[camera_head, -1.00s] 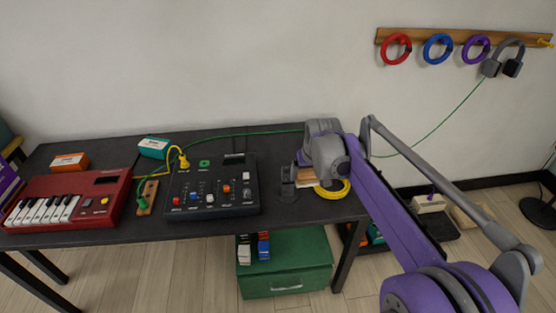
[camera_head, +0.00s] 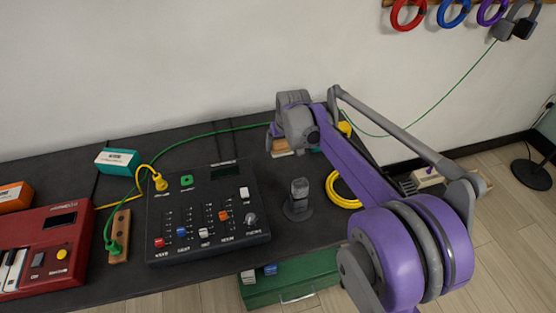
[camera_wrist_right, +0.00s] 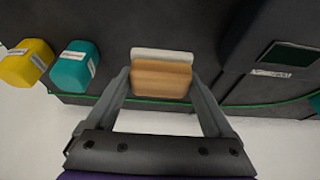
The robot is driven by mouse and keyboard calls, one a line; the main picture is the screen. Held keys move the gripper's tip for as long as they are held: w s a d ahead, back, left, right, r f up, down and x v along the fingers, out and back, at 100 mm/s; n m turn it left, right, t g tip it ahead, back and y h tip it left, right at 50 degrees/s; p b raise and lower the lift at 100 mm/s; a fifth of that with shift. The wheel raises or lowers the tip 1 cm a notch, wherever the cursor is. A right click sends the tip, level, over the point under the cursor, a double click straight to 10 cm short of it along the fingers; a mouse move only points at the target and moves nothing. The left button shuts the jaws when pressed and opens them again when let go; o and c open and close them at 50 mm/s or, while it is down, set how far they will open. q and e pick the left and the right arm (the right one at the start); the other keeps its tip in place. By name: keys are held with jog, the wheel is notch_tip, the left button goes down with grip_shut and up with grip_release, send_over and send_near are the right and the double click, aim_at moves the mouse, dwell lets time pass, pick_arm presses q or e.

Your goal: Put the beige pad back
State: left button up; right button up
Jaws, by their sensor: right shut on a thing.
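The beige pad (camera_wrist_right: 161,80) is a tan block with a thin white layer along one side. In the right wrist view it sits between the two fingers of my right gripper (camera_wrist_right: 160,78), which are closed on its ends. In the head view my right gripper (camera_head: 284,138) is over the back of the dark table, with a bit of the pad (camera_head: 282,151) showing below it. The wrist and arm hide most of the pad there. I cannot tell whether the pad touches the table. My left gripper is not in view.
A black mixer (camera_head: 207,213) and a grey stand (camera_head: 298,201) are in front of the gripper. A yellow cable coil (camera_head: 338,199) lies to their right. Teal (camera_wrist_right: 75,63) and yellow boxes (camera_wrist_right: 26,62) are beside the pad. A green cable (camera_head: 215,133) runs along the back.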

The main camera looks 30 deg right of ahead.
aim_at(281, 163)
notch_tip(281, 163, down, 3)
jog(key=shift+s+r, duration=0.1)
jog(key=shift+s, duration=0.05)
jog(key=shift+f+b, duration=0.6)
jog(key=shift+f, duration=1.5)
jog(key=shift+f, duration=0.2)
jog(key=o, duration=1.2)
jog(key=shift+r, duration=0.1)
